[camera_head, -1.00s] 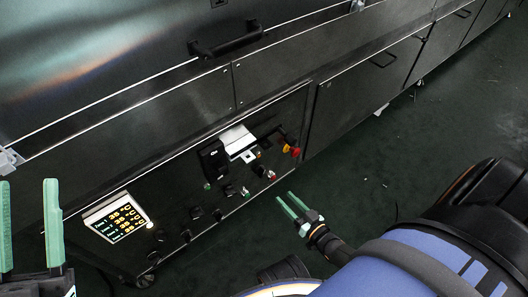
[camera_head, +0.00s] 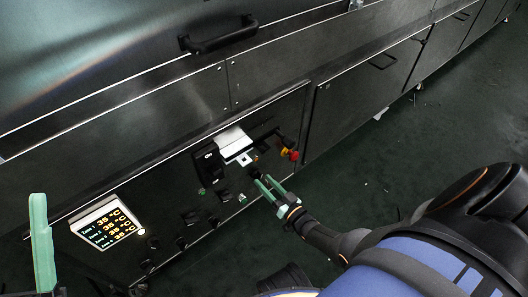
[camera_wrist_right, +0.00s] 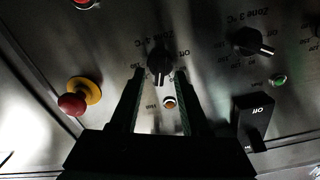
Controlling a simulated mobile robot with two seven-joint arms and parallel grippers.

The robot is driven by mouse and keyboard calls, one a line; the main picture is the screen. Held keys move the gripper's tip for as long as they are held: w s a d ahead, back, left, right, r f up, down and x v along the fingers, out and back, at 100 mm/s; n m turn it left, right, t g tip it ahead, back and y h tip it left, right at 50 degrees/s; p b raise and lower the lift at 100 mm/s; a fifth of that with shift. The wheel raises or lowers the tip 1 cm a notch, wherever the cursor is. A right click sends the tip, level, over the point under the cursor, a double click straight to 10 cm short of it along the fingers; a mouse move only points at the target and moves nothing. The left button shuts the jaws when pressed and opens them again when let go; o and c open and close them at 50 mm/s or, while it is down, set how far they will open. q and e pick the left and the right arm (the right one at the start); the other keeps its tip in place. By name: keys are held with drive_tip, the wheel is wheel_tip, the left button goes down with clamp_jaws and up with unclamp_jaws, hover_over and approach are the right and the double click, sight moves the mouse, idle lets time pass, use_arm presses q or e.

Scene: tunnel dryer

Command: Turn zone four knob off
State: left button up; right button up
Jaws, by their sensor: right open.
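The zone four knob (camera_wrist_right: 160,65) is black and round with a raised grip bar, on the dark control panel (camera_wrist_right: 210,75). In the right wrist view its "Zone 4" lettering appears upside down and an "off" mark is beside it. My right gripper (camera_wrist_right: 159,73) is open, its two fingers on either side of the knob; I cannot tell whether they touch it. In the head view the right gripper (camera_head: 262,180) is at the panel's right part, where the knob is hard to make out. One finger of my left gripper (camera_head: 41,245) shows at the left edge, apart from anything.
A red emergency button with a yellow collar (camera_wrist_right: 76,98) is left of the fingers. The zone three knob (camera_wrist_right: 251,42) and a black switch (camera_wrist_right: 254,120) are to the right. A lit display (camera_head: 107,224) is at the panel's left. Dark floor is free at right.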

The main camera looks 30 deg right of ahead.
drive_tip(key=shift+w, duration=0.6)
clamp_jaws()
